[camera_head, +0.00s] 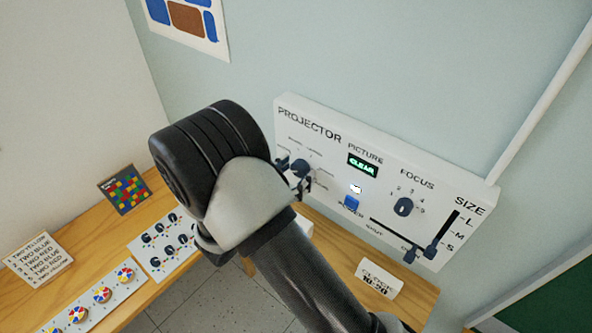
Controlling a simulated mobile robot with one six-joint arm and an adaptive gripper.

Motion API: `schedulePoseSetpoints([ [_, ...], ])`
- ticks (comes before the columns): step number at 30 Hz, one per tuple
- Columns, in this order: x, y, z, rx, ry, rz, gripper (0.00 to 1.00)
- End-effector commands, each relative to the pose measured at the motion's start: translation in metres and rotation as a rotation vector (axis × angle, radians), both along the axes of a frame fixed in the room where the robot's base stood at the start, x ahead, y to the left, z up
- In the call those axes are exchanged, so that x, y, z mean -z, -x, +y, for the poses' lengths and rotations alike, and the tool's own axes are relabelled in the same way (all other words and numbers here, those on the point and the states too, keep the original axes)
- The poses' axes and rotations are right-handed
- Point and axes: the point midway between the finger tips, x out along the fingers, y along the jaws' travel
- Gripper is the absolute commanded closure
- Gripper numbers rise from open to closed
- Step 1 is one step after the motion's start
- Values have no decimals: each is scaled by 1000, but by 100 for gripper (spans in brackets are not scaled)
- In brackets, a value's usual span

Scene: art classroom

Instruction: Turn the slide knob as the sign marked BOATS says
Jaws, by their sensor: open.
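The white projector panel (330,167) is mounted on the wall. A dark round knob (301,167) with small labels around it sits at the panel's left end, partly behind my arm; its labels and pointer are too small to read. My gripper (296,174) is open, right at this knob; my wrist hides most of it, and I cannot tell whether the fingers touch the knob. The green display (362,165) under PICTURE reads CLEAR. No sign that I can read as BOATS is in view.
The panel also carries a FOCUS knob (403,206), a blue button (351,203) and a SIZE slider (430,251) near S. A small card (379,280) stands on the wooden bench (412,297) below. A colour-list sign (39,258) and dial boards (100,297) lie left.

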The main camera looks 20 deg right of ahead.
Motion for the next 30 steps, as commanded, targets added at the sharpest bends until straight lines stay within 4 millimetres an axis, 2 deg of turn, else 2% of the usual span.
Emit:
schedulePoseSetpoints([
  [3,0,-4,-6,1,0,0,40],
  [12,0,-5,-7,0,0,0,41],
  [30,0,-5,-7,0,-1,-1,81],
])
